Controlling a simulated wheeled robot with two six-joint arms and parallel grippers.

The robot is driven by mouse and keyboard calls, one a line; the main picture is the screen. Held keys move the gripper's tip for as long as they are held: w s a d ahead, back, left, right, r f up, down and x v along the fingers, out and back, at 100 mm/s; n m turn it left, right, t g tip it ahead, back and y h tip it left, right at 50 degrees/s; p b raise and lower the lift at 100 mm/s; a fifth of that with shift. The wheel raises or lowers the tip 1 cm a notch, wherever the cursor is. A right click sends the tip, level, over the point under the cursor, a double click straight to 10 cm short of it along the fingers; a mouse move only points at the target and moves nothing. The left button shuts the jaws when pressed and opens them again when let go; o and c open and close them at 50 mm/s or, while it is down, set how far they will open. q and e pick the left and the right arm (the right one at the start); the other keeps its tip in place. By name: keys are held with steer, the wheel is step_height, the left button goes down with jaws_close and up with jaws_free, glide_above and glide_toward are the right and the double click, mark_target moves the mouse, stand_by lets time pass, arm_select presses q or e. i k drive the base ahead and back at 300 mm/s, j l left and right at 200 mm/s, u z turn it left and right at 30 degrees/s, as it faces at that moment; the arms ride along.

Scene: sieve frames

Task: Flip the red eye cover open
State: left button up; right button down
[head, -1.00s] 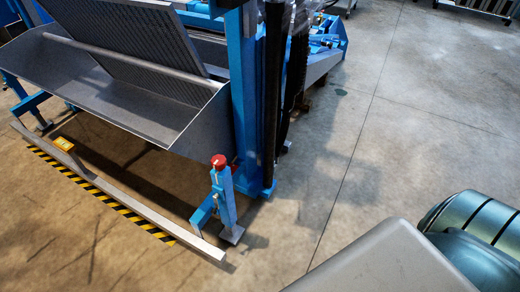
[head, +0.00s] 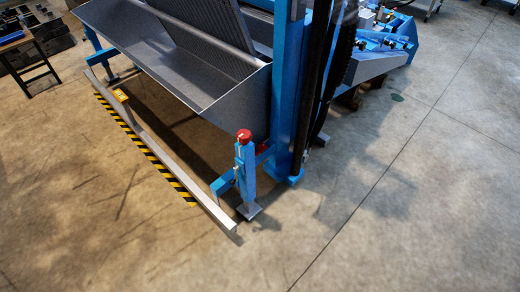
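A small red cap (head: 244,136) sits on top of a short blue post (head: 245,178) in the middle of the head view. The post stands on a small metal foot on the floor, beside the machine's tall blue column (head: 284,110). Neither of my grippers is in view.
A grey metal trough (head: 170,82) hangs left of the column. A low metal bar (head: 165,153) with a yellow-black striped strip (head: 150,155) runs along the machine's front. A dark table (head: 28,42) stands far left. The floor (head: 400,210) is open at front and right.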

mark_target(261, 147)
steer(key=z, duration=0.45)
steer(key=i+j+z, duration=0.15)
steer(key=j+z, duration=1.25)
steer(key=k+j+z, duration=0.1)
steer(key=j, duration=1)
